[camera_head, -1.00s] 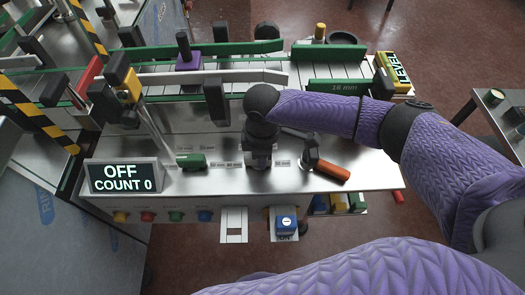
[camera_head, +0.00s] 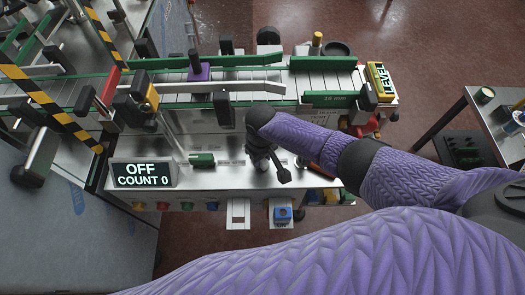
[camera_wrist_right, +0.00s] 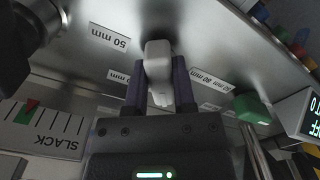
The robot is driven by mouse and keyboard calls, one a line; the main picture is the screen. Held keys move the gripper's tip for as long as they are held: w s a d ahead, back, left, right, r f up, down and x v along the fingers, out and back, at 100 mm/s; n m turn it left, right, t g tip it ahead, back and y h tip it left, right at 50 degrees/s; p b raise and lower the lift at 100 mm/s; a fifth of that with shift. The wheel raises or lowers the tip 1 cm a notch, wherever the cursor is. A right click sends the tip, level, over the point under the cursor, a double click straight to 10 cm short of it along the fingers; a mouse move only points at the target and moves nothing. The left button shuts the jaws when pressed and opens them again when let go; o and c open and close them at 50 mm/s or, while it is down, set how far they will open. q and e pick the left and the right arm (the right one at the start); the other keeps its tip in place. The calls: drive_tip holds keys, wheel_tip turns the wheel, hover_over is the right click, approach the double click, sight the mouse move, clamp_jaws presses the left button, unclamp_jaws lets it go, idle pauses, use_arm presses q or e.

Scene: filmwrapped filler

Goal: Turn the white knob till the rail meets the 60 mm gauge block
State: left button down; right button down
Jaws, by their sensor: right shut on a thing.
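My right gripper (camera_wrist_right: 160,92) is shut on the white knob (camera_wrist_right: 158,60), one dark finger on each side of it. In the head view the gripper (camera_head: 262,158) is low over the machine's front panel, and the knob is hidden there. A pale rail (camera_head: 225,87) and green rails run across the conveyor. A plate by the right end reads 16 mm. I cannot make out the 60 mm gauge block or whether a rail touches one. My left gripper is not in view.
A label reading 50 mm (camera_wrist_right: 108,36) and a SLACK scale (camera_wrist_right: 45,130) are near the knob. A green block (camera_head: 203,160) lies on the panel. The display (camera_head: 143,174) reads OFF, COUNT 0.

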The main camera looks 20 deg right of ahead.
drive_tip(key=m, duration=0.1)
drive_tip(key=m+p, duration=0.1)
drive_tip(key=m, duration=0.1)
drive_tip(key=shift+a+r, duration=0.15)
drive_tip(key=shift+a, duration=0.05)
drive_tip(key=m+p, duration=0.1)
drive_tip(key=m, duration=0.1)
drive_tip(key=shift+a+m, duration=0.1)
drive_tip(key=shift+m, duration=0.2)
drive_tip(key=m+p, duration=0.1)
drive_tip(key=m, duration=0.2)
drive_tip(key=shift+a, duration=0.1)
drive_tip(key=shift+w+a+m, duration=0.1)
drive_tip(key=shift+w+m, duration=0.05)
drive_tip(key=shift+m, duration=1.45)
drive_tip(key=shift+c, duration=2.2)
unclamp_jaws()
